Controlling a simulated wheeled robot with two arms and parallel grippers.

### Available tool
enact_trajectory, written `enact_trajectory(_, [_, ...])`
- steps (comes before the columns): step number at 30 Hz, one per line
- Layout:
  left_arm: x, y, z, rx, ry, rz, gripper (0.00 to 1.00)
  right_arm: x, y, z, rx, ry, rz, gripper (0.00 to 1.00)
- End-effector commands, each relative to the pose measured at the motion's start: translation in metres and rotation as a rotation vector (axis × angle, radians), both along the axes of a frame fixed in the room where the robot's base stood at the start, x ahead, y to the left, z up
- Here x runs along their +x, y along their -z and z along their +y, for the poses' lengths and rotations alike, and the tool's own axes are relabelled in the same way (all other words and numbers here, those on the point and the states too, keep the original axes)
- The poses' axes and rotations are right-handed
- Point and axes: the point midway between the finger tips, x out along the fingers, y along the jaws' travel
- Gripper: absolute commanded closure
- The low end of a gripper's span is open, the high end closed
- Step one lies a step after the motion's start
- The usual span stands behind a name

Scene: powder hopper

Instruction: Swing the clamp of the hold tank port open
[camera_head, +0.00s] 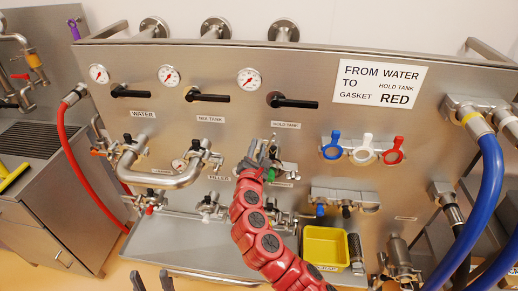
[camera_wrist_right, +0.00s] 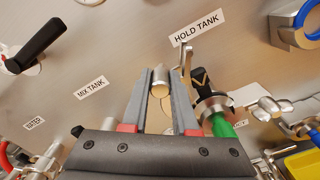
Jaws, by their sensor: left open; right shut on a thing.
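The hold tank port (camera_wrist_right: 208,102) is under the HOLD TANK label in the right wrist view, with a green part (camera_wrist_right: 222,126) below it. In the head view the right gripper (camera_head: 264,150) largely covers the port; a bit of green shows beside it. In the right wrist view my right gripper (camera_wrist_right: 160,85) is shut on a short, round metal piece (camera_wrist_right: 160,88) just left of the port. It seems to be part of the port's clamp; how it joins the port is hidden. My left gripper (camera_head: 152,281) is open and empty at the bottom edge of the head view, below the panel.
A bent metal pipe (camera_head: 158,180) joins ports on the left. Blue, white and red gaskets (camera_head: 364,152) hang on the right. A yellow bin (camera_head: 322,249) stands below. A red hose (camera_head: 70,160) and a blue hose (camera_head: 486,190) flank the panel. A black valve handle (camera_head: 295,103) is above.

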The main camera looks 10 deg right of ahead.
Motion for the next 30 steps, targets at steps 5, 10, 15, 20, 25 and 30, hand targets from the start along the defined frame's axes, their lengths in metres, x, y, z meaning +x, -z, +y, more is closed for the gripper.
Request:
enact_trajectory(5, [0.000, 0.010, 0.000, 0.000, 0.000, 0.000, 0.50, 0.005, 0.001, 0.018, 0.003, -0.002, -0.005, 1.00])
enact_trajectory(10, [0.000, 0.016, 0.000, 0.000, 0.000, 0.000, 0.50, 0.009, 0.004, 0.031, 0.000, 0.000, -0.001, 1.00])
enact_trajectory(15, [0.000, 0.016, 0.000, 0.000, 0.000, 0.000, 0.50, 0.010, 0.002, 0.034, 0.000, 0.001, -0.002, 1.00])
enact_trajectory(20, [0.000, 0.016, 0.000, 0.000, 0.000, 0.000, 0.50, 0.010, 0.002, 0.034, 0.000, 0.001, -0.002, 1.00])
enact_trajectory(25, [0.000, 0.020, 0.000, 0.000, 0.000, 0.000, 0.50, 0.011, 0.004, 0.037, 0.000, 0.000, -0.002, 1.00])
enact_trajectory(30, [0.000, 0.033, 0.000, 0.000, 0.000, 0.000, 0.50, 0.014, 0.012, 0.052, 0.003, -0.003, -0.004, 1.00])
